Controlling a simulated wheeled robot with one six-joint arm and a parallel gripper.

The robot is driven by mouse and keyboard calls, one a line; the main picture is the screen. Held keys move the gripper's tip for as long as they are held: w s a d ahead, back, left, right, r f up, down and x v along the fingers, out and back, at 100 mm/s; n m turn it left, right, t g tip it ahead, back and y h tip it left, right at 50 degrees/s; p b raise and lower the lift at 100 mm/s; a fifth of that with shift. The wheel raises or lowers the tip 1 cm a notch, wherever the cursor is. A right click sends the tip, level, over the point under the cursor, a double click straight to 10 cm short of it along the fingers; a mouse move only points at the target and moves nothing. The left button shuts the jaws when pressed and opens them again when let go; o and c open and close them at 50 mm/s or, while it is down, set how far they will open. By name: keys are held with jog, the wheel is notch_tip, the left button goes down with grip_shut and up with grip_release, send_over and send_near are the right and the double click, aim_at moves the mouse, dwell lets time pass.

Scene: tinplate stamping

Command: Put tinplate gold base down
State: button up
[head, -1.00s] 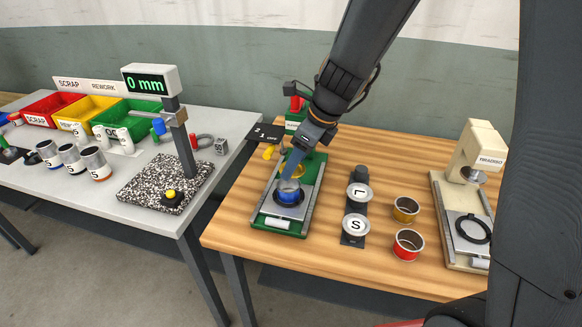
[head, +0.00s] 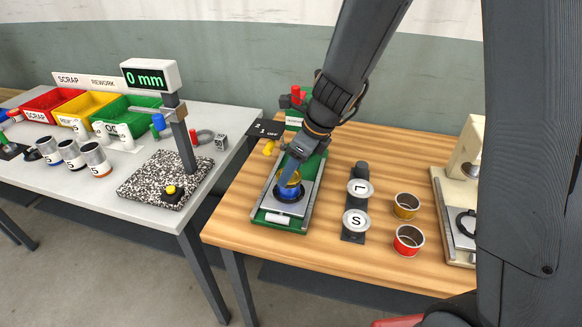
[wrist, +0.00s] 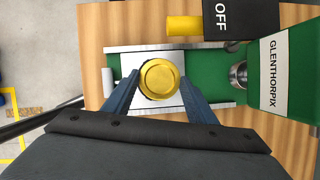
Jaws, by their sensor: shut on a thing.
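The gold base (wrist: 160,78) is a round shiny disc with a raised rim. In the wrist view it lies between the two blue-grey fingers of my gripper (wrist: 158,84), which are shut on it. The press, marked GLENTHORPIX (wrist: 275,75), has a metal slide and green bed.
A black stand with L and S discs (head: 357,222), a gold can (head: 406,206) and a red can (head: 408,240) stand to the right. A cream press (head: 462,180) is farther right. A black OFF plate (wrist: 240,18) and yellow cylinder (wrist: 184,25) adjoin the green press.

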jog(key=shift+f, duration=0.25)
jog(key=o, duration=1)
